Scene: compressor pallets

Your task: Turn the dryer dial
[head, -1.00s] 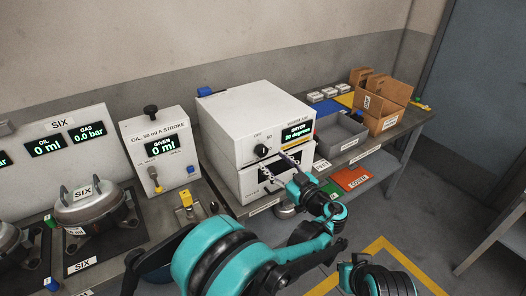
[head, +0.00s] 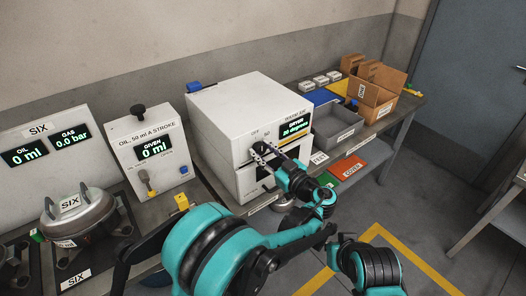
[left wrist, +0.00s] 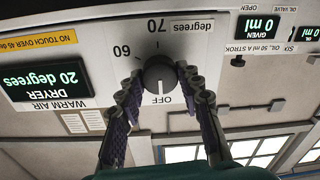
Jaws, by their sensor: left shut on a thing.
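The dryer (head: 235,115) is a white box on the bench in the head view. My left gripper (left wrist: 160,82) is shut on the dial, one finger on each side. In the head view the left gripper (head: 262,153) is against the dryer's front and hides most of the dial. My right gripper is not in view.
An oil dispenser (head: 152,150) reading 0 ml stands left of the dryer. A compressor (head: 80,220) is at the lower left. A grey tray (head: 338,125) and a cardboard box (head: 375,100) stand to the right. A red cover (head: 350,167) lies on the lower shelf.

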